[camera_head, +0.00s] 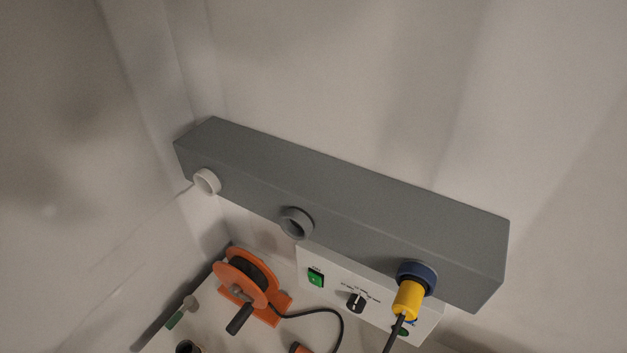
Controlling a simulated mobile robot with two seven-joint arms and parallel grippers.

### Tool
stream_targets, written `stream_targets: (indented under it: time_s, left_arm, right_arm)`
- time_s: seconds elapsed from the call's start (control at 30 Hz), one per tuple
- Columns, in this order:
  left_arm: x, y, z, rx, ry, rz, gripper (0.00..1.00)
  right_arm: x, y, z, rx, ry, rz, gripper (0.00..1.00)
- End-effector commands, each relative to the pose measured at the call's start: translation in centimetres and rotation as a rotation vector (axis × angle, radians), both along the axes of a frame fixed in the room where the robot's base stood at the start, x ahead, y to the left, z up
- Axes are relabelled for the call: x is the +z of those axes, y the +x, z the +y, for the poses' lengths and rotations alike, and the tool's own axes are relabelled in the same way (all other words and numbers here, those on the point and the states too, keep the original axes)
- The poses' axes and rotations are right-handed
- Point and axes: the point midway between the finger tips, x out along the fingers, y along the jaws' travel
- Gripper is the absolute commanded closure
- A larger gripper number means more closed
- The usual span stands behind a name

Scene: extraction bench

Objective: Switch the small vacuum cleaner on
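I cannot make out a small vacuum cleaner for certain in the head view. A white control panel (328,293) sits under the grey box on the wall. It carries a green switch (316,278), a black rotary knob (356,302) with small lettering around it, and a second green part (400,330) that is partly hidden. The lettering is too small to read. Neither of my grippers shows.
A long grey box (340,195) has a white port (207,181), a grey port (296,223) and a blue port (417,274) with a yellow fitting (408,299) at it. An orange reel (247,281) with a black cable (325,311) stands below, left of the panel.

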Motion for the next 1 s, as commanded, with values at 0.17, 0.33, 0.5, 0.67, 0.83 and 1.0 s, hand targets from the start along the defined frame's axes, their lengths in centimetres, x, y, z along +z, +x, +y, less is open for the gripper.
stream_targets:
  time_s: [0.17,0.33,0.5,0.67,0.83,1.0]
  left_arm:
    - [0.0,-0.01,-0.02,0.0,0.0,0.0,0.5]
    - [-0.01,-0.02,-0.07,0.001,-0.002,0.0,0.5]
    - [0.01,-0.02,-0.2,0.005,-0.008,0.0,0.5]
    - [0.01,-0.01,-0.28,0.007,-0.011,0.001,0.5]
    - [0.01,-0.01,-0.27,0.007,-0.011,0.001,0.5]
    - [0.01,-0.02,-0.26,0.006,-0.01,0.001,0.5]
  right_arm:
    - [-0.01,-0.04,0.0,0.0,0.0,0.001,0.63]
    - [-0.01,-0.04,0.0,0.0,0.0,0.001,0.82]
    - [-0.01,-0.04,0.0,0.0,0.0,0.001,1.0]
    - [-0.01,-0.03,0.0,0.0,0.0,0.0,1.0]
    - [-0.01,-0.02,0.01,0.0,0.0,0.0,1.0]
    - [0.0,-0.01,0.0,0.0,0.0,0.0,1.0]
